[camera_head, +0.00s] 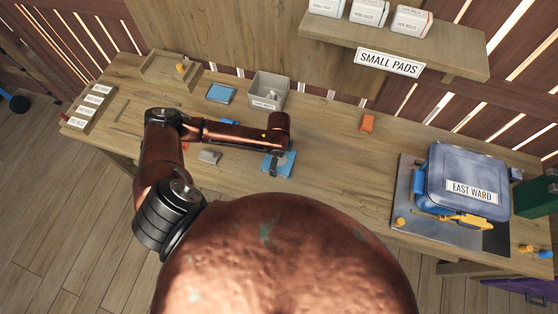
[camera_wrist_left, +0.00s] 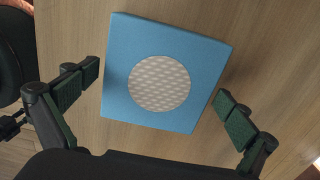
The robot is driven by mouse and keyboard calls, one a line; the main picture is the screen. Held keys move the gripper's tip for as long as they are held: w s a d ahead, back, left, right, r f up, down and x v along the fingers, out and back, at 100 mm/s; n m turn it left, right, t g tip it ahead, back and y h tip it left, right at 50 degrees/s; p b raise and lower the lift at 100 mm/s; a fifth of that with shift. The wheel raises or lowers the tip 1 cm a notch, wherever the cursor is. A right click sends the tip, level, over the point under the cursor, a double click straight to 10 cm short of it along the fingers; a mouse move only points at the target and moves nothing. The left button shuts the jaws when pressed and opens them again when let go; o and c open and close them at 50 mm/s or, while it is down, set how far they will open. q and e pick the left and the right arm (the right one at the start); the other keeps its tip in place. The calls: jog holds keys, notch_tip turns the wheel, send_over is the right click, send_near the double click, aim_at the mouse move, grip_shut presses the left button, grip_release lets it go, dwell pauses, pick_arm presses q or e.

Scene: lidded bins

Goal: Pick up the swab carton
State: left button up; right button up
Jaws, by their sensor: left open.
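A blue, square-faced carton with a round, pale patterned patch lies on the wooden bench; it shows in the head view (camera_head: 286,168) and in the left wrist view (camera_wrist_left: 205,55). No label naming it as swabs is readable. My left gripper (camera_wrist_left: 158,86) is open over it, with one finger on each side of the carton in the left wrist view. The fingers look apart from its sides. In the head view my left wrist hides part of the carton and most of the gripper. My right gripper is not in view.
A grey open bin (camera_head: 268,92), a flat blue box (camera_head: 221,93), a small grey item (camera_head: 209,157) and an orange item (camera_head: 367,123) stand on the bench. A blue lidded bin marked EAST WARD (camera_head: 465,165) sits at the right. A shelf (camera_head: 450,52) overhangs the back.

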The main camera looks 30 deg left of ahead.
pick_arm(q)
jog(key=shift+f, duration=0.15)
jog(key=shift+c, duration=0.6)
jog(key=c, duration=1.1)
jog(key=shift+c, duration=0.4)
